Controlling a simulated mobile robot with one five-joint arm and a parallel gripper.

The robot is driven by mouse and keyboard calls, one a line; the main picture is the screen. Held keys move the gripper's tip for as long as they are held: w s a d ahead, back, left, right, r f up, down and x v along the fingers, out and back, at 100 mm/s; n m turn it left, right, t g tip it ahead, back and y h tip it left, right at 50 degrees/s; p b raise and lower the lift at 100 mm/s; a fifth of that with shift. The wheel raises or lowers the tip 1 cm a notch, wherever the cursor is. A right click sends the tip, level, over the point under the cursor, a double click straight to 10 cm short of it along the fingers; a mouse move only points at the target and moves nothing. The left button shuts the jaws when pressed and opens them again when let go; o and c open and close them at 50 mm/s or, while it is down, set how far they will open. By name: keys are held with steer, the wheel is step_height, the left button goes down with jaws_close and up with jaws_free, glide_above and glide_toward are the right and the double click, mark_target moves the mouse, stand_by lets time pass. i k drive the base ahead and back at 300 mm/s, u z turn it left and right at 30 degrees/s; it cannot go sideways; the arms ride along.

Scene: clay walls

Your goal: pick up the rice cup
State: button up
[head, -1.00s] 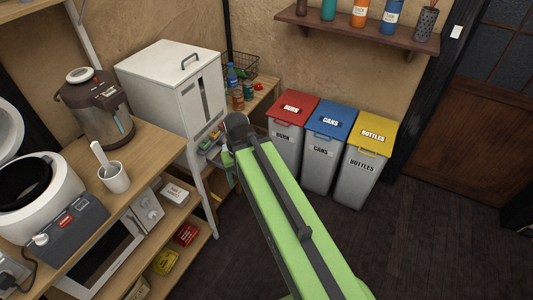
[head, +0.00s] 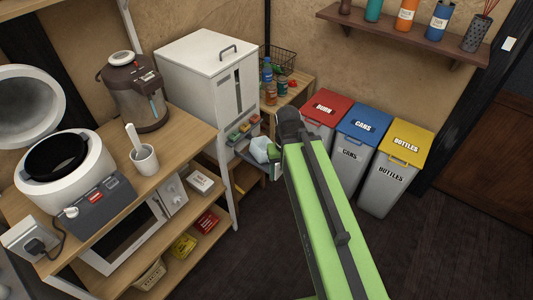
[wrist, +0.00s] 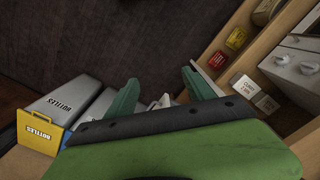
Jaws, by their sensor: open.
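My gripper (wrist: 160,80) is open in the wrist view, its two teal fingers apart above the dark floor. No object is clearly held between them. In the head view my arm hides most of the gripper. A pale, cup-like thing (head: 261,150) shows on the low shelf left of my arm's end; it is too small to tell whether it is the rice cup. A white cup (head: 144,159) with a white paddle standing in it is on the wooden counter, well left of my arm.
The counter (head: 185,150) also holds a rice cooker (head: 65,165) and a brown hot-water pot (head: 136,92). A white bin-like box (head: 205,75) stands behind. Red (head: 325,107), blue (head: 364,122) and yellow (head: 406,141) lidded bins stand right of my arm. The floor in front is clear.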

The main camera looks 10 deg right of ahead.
mark_target(258, 148)
steer(key=u, duration=0.5)
steer(key=k, duration=0.1)
steer(key=u, duration=2.65)
steer(key=k, duration=1.55)
steer(key=z, duration=1.1)
steer(key=i, duration=1.5)
steer(key=u, duration=0.05)
